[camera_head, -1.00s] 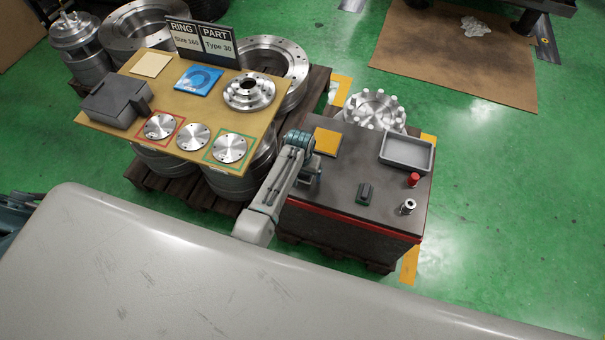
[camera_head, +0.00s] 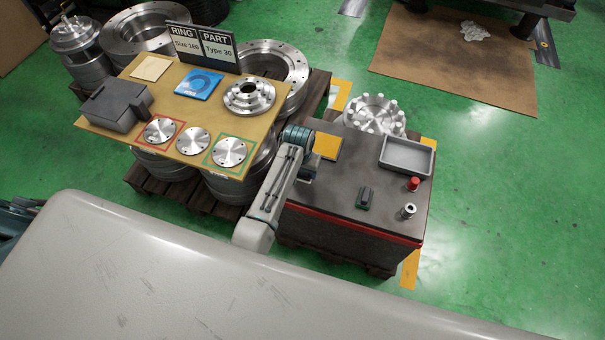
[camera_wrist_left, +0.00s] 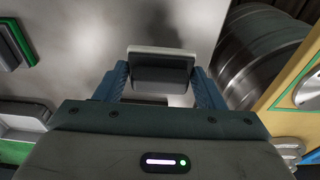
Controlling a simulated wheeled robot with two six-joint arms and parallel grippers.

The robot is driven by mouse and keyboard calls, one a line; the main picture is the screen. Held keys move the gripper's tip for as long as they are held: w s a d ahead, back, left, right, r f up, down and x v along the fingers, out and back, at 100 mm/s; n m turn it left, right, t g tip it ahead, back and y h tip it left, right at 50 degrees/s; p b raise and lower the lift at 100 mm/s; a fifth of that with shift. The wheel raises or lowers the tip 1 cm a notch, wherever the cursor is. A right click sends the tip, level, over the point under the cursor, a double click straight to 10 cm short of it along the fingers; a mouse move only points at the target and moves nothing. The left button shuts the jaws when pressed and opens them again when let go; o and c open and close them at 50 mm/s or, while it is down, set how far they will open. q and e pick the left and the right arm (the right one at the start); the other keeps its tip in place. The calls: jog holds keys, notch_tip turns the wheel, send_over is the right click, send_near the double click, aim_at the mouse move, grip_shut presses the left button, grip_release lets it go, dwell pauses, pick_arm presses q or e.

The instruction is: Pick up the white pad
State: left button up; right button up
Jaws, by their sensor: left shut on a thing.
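The white pad (camera_wrist_left: 165,51) shows in the left wrist view as a pale slab along the far edge of a dark grey block. My left gripper (camera_wrist_left: 162,82) is shut on this block, with one blue-grey finger at each side. In the head view my left gripper (camera_head: 306,172) is at the left edge of the dark-topped table, mostly hidden behind its own arm. The pad cannot be made out there. My right gripper is in neither view.
On the dark table (camera_head: 340,198) are a yellow square (camera_head: 327,146), a grey tray (camera_head: 407,155), a green-edged block (camera_head: 366,198), a red-topped piece (camera_head: 413,184) and a metal cylinder (camera_head: 408,211). A tan board (camera_head: 170,106) with steel discs stands to the left.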

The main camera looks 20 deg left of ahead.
pick_arm(q)
jog(key=s+a, duration=0.2)
jog(key=s, duration=0.5)
jog(key=s+a+r, duration=0.1)
jog(key=s+a, duration=0.1)
jog(key=s, duration=0.6)
jog(key=shift+a+b, duration=0.25)
jog(key=shift+b, duration=0.05)
jog(key=o, duration=0.3)
jog(key=c, duration=0.4)
jog(key=shift+o, duration=0.2)
